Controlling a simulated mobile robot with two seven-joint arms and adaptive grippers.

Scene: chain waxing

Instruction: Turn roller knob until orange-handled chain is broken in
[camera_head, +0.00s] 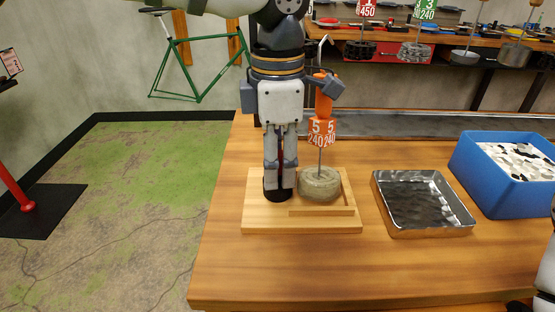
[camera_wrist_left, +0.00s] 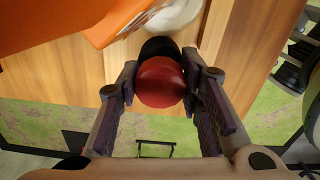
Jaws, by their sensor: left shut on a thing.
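My left gripper (camera_head: 280,188) points straight down at the left part of a wooden roller board (camera_head: 262,221). In the left wrist view its fingers (camera_wrist_left: 161,85) are shut on a round red knob (camera_wrist_left: 160,84) with a black base (camera_wrist_left: 160,47) beyond it. The fingers mostly hide the knob in the head view. Just right of the gripper, the orange handle (camera_head: 324,98) stands upright with tags reading 5 and 240. Its thin rod runs down to a grey, coated chain coil (camera_head: 320,184) on the board. In the wrist view the orange tag (camera_wrist_left: 120,22) is close by.
An empty metal tray (camera_head: 424,230) sits right of the board, and a blue bin (camera_head: 484,188) with black-and-white contents stands farther right. Other tagged chains (camera_head: 416,50) hang at the back. The front of the table (camera_head: 300,270) is clear. Part of my right arm shows at the right edge.

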